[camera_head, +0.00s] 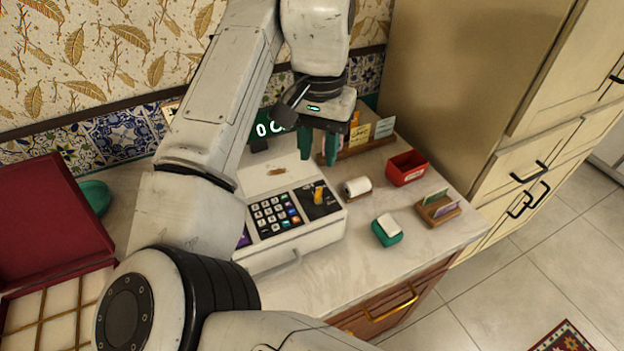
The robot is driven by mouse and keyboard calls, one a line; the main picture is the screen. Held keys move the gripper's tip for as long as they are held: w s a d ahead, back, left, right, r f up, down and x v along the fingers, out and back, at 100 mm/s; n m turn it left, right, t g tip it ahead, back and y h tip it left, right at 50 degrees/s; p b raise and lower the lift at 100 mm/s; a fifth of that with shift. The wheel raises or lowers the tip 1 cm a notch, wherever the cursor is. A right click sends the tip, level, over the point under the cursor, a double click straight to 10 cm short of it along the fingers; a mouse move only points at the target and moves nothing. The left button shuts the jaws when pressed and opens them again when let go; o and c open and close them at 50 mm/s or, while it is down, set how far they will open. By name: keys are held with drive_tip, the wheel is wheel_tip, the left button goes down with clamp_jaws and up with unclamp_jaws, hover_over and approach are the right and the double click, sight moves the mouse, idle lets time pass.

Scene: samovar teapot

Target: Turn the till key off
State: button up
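The markings around the key are too small to read. A dark display (265,130) with green characters shows behind the till, partly hidden by my arm. My gripper (318,148) points down above and behind the key, apart from it. Its two teal fingers are spread with a gap between them, and nothing shows between them.
A paper roll (357,187), a red box (407,168), a green holder (387,231) and a wooden card holder (438,208) stand right of the till. A wooden rack with cards (360,140) is behind. An open red case (50,225) lies left. The counter's front right is clear.

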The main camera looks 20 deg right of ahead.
sight(319, 191)
wheel_tip(319, 191, down, 10)
drive_tip(key=shift+d+p, duration=0.1)
drive_tip(key=shift+p, duration=0.2)
clamp_jaws()
idle(0.4)
